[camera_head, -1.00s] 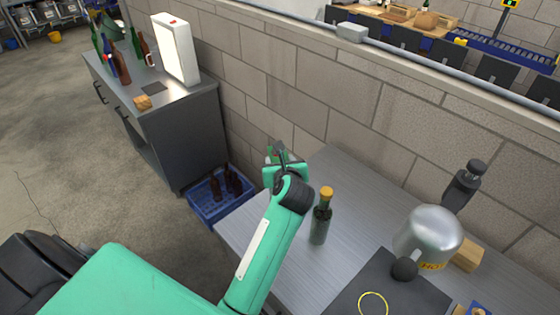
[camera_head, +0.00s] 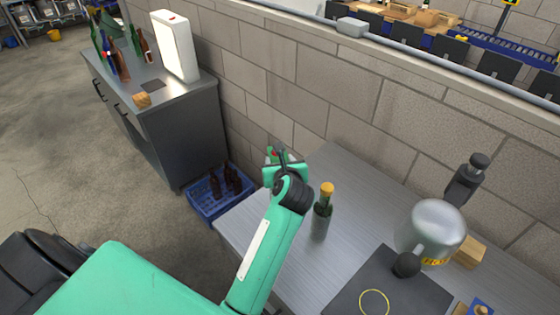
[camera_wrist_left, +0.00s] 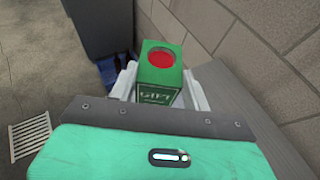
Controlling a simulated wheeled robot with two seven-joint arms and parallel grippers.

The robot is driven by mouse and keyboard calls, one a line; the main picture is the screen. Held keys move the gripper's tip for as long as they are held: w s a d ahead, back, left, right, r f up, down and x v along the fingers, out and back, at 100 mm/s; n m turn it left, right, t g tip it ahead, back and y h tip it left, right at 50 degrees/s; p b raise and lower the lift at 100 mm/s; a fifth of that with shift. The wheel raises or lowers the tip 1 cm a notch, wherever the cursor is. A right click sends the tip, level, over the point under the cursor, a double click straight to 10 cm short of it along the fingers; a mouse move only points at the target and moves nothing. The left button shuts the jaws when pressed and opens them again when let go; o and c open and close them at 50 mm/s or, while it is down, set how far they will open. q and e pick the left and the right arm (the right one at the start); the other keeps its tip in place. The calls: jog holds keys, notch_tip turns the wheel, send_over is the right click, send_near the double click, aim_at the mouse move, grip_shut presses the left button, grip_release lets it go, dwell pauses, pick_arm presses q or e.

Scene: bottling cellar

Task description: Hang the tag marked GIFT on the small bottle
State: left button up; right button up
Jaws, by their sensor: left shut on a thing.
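My left gripper (camera_head: 278,160) is shut on the green tag marked GIFT. The tag (camera_wrist_left: 158,75) shows in the left wrist view between the two pale fingers, with a red round patch on its upper part and the lettering facing the camera. In the head view the tag is mostly hidden by the gripper. A dark green bottle with a yellow-orange cap (camera_head: 321,217) stands upright on the grey table, just right of my left wrist and apart from the gripper. I cannot tell whether it is the small bottle. My right gripper is out of view.
A silver dome marked HOT (camera_head: 430,232), a dark mat (camera_head: 345,300) with a yellow ring (camera_head: 374,302) and a wooden block (camera_head: 469,252) are at the right. A blue crate (camera_head: 207,210) with brown bottles is on the floor. A brick wall (camera_head: 350,130) runs behind the table.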

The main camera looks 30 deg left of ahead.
pick_arm(q)
jog(key=shift+f, duration=0.2)
dwell(0.3)
jog(key=shift+f+b, duration=0.45)
jog(key=shift+f, duration=0.15)
jog(key=shift+f+b, duration=0.4)
jog(key=shift+f, duration=0.05)
jog(key=shift+f, duration=0.2)
dwell(0.4)
jog(key=shift+f+b, duration=0.3)
jog(key=shift+b, duration=0.05)
jog(key=o, duration=0.7)
